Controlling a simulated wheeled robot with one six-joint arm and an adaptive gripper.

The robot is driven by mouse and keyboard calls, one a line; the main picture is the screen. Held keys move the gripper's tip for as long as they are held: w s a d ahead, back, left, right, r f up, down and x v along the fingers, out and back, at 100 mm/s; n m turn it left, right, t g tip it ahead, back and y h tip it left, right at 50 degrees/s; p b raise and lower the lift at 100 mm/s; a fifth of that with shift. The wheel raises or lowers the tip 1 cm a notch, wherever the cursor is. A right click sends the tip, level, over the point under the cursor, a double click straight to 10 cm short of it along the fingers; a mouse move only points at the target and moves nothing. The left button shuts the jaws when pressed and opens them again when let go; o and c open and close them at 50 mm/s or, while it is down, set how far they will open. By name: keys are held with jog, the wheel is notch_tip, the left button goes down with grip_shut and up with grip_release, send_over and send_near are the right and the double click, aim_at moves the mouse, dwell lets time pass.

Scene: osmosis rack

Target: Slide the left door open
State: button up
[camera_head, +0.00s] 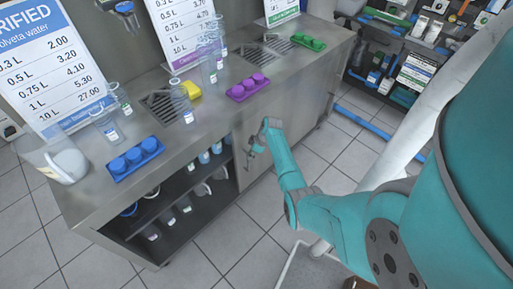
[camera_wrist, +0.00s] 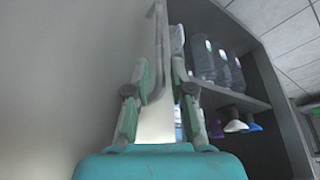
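The cabinet's grey door panel (camera_head: 258,164) stands at the right of an open shelf bay in the head view. In the wrist view the door (camera_wrist: 70,70) is a plain pale surface filling the left side. A thin upright handle (camera_wrist: 159,45) stands out from it, in line with the gap between my fingers. My gripper (camera_head: 253,147) is at the door's edge beside the open bay. In the wrist view my gripper (camera_wrist: 159,70) has its fingers apart, one on each side of the handle. Contact with the handle cannot be made out.
The open bay (camera_head: 185,199) shows shelves with bottles and cups. The steel counter (camera_head: 200,130) above holds a blue tray (camera_head: 135,158), a purple tray (camera_head: 247,87), a green tray (camera_head: 308,41), jugs and price signs. Tiled floor (camera_head: 240,240) lies clear in front.

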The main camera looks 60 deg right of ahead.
jog(key=v, duration=0.6)
jog(key=shift+r, duration=0.45)
jog(key=shift+s, duration=0.15)
jog(key=s+a+f+m+t+h, duration=0.1)
jog(key=a+f, duration=0.3)
jog(key=a, duration=0.4)
jog(key=s+a+f+m+h, duration=0.1)
jog(key=a+f, duration=0.3)
jog(key=a, duration=0.4)
jog(key=s+a+r+t+h, duration=0.2)
jog(key=s+a, duration=0.7)
jog(key=a, duration=0.5)
jog(key=s+a+r+m+t, duration=0.1)
jog(key=s+a+r+t, duration=0.3)
jog(key=s+a+r, duration=0.65)
jog(key=s+a+r+t+y, duration=0.1)
jog(key=s+r, duration=0.3)
jog(key=r, duration=0.7)
jog(key=s+a+r+t+y, duration=0.1)
jog(key=s+r, duration=0.3)
jog(key=r, duration=0.6)
jog(key=shift+s+a+r+m+t+y, duration=0.3)
jog(key=shift+s+a+r+t, duration=0.1)
jog(key=shift+a+t, duration=0.3)
